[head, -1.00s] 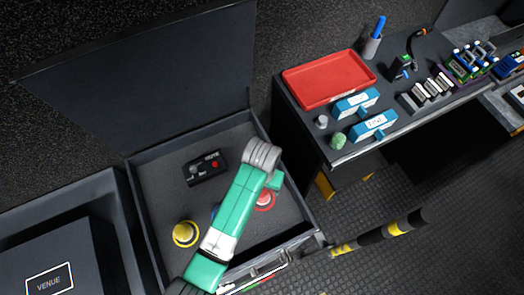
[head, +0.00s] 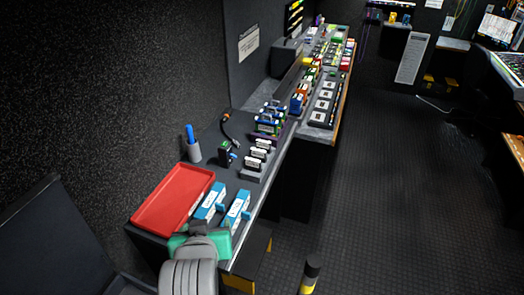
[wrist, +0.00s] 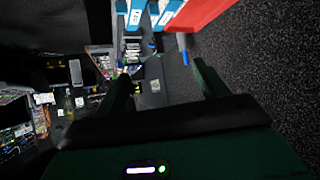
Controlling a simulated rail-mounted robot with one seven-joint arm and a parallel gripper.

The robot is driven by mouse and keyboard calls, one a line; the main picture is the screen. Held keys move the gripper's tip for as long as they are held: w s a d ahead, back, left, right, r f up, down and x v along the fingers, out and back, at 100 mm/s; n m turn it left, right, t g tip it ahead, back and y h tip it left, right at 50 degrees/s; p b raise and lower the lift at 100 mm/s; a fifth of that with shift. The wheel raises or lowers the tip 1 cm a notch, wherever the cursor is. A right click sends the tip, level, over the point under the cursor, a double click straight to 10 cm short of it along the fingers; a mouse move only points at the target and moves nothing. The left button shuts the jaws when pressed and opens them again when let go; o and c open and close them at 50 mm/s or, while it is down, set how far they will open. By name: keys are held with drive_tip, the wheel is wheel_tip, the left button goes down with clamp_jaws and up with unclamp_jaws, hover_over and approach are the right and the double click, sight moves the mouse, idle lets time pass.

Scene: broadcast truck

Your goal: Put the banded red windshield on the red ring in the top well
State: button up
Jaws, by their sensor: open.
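No banded red windshield, red ring or top well can be made out in the views now. The open case that held a red ring earlier is out of the head view except for its dark raised lid (head: 45,235) at the lower left. My gripper (wrist: 163,80) is open and empty in the wrist view, its two dark green fingers spread wide. In the head view my grey and teal arm rises from the bottom edge over the counter's near end, and the fingers are hidden.
A red tray (head: 172,198) lies at the counter's near end, beside two blue labelled boxes (head: 210,203) (head: 236,210). A grey cup (head: 194,152) with a blue pen stands behind. Several small devices (head: 258,150) line the counter.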

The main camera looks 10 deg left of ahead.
drive_tip(key=d+r+m+t, duration=0.1)
drive_tip(key=d+r+t, duration=0.3)
drive_tip(key=r, duration=0.6)
drive_tip(key=d+r+m+t, duration=0.1)
drive_tip(key=d+r+t, duration=0.3)
drive_tip(key=r, duration=0.5)
drive_tip(key=s+d+r+t+h, duration=0.1)
drive_tip(key=s+d+r+t, duration=0.1)
drive_tip(key=r, duration=0.4)
drive_tip(key=s+d+r+t+h, duration=0.1)
drive_tip(key=s+d+r+t, duration=0.1)
drive_tip(key=s+d+r, duration=0.2)
drive_tip(key=s+d+r+m+t, duration=0.1)
drive_tip(key=s+d+r+t, duration=0.1)
drive_tip(key=s+r, duration=0.4)
wheel_tip(320, 180, up, 3)
drive_tip(key=shift+s+d+r+t+h, duration=0.1)
drive_tip(key=shift+s+d+t+h, duration=0.2)
drive_tip(key=shift+s+d+h, duration=0.1)
